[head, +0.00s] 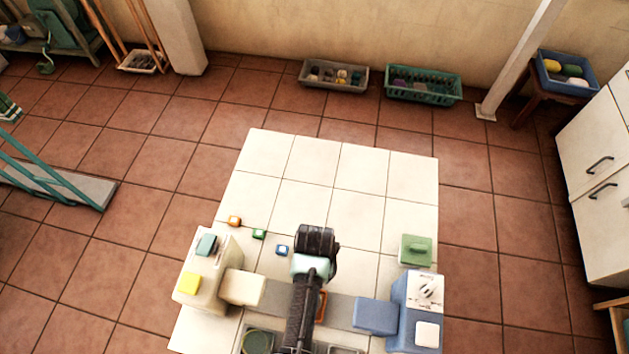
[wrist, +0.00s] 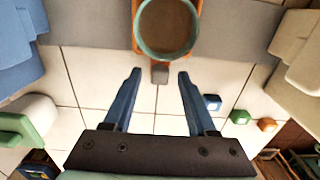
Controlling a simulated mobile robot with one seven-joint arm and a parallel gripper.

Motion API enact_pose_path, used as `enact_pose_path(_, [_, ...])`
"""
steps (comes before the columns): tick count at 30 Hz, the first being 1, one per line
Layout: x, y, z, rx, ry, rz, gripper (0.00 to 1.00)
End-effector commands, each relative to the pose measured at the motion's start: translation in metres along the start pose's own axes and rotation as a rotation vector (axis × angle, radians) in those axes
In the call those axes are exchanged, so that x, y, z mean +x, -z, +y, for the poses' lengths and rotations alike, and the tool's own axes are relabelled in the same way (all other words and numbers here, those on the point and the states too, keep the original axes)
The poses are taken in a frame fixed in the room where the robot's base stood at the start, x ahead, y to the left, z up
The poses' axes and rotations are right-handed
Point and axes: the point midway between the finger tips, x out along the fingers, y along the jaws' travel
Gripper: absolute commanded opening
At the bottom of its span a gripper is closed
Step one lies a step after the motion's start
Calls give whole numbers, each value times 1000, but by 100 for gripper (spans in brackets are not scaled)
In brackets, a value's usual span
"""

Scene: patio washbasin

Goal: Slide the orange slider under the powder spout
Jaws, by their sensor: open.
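The orange slider (head: 321,306) sits on the grey track (head: 342,309), partly hidden by my arm in the head view. In the wrist view the slider (wrist: 137,42) carries a teal-rimmed cup (wrist: 141,30) with a brown inside. A grey knob (wrist: 160,73) sticks out from the slider toward my gripper (wrist: 158,77). My gripper is open, with one blue finger on each side of the knob. A cream dispenser (head: 215,262) stands at the track's left end, a blue dispenser (head: 402,299) at its right end. The slider is between them, under neither spout. I cannot tell which gives powder.
Small orange (head: 234,221), green (head: 258,234) and blue (head: 282,250) blocks stand in a row on the tiled table (head: 340,190). A green handled block (head: 416,250) stands behind the blue dispenser. A tray (head: 240,345) lies near the front edge. The table's far half is clear.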

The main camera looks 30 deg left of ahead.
Motion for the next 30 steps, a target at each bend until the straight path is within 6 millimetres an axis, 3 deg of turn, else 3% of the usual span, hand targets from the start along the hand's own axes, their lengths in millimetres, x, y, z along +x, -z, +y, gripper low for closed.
enact_pose_path(3, [0, 0, 0, 0, 0, 0, 54])
enact_pose_path(12, [0, 0, 0, 0, 0, 0, 0])
enact_pose_path(30, [0, 0, 0, 0, 0, -1, 0])
